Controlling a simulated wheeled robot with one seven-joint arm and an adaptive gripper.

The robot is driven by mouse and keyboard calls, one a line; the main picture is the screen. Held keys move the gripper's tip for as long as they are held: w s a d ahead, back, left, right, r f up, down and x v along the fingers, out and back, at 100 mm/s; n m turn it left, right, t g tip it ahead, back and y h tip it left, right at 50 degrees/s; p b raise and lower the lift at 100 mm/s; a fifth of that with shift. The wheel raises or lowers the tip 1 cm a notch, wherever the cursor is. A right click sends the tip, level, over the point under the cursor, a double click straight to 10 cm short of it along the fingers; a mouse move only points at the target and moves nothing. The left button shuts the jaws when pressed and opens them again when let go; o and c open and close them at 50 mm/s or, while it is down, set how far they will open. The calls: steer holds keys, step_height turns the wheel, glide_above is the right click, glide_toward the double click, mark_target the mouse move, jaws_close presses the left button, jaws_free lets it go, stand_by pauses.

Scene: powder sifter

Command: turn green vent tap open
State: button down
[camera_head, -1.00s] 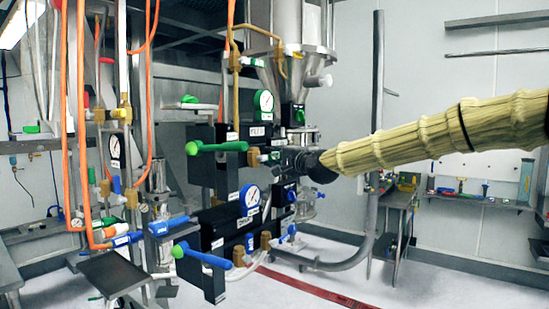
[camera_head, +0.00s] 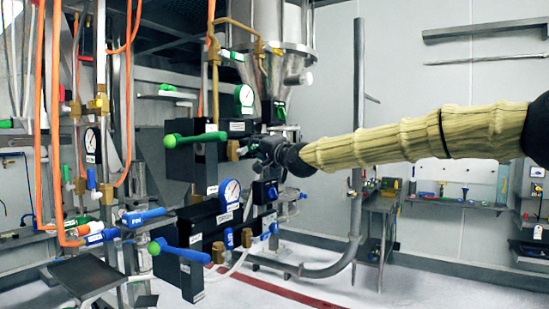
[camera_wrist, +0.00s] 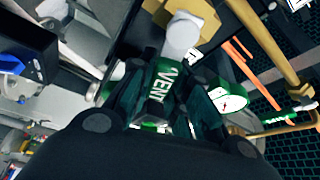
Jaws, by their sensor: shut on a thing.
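The green vent tap (camera_wrist: 163,84), with a white VENT label, lies between the two dark fingers of my gripper (camera_wrist: 160,98) in the wrist view. The fingers are shut on it. The tap looks tilted in that picture, and its lower part is hidden by the fingers and gripper body. In the head view my gripper (camera_head: 262,151) is at the valve assembly, just right of a black block with a green ball-ended lever (camera_head: 198,138). It hides the vent tap there.
A white-faced gauge with a green rim (camera_head: 243,96) sits above my gripper, and a blue-rimmed gauge (camera_head: 231,190) below. A blue lever (camera_head: 183,251) sticks out lower left. A vertical grey pipe (camera_head: 357,120) stands behind my arm. Open floor lies at lower right.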

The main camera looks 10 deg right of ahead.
steer(key=shift+r+n, duration=0.15)
steer(key=shift+n, duration=0.25)
steer(key=c, duration=1.3)
jaws_free()
steer(key=shift+a, duration=0.1)
steer(key=shift+s, duration=0.1)
steer(key=v, duration=1.2)
steer(key=shift+f, duration=0.2)
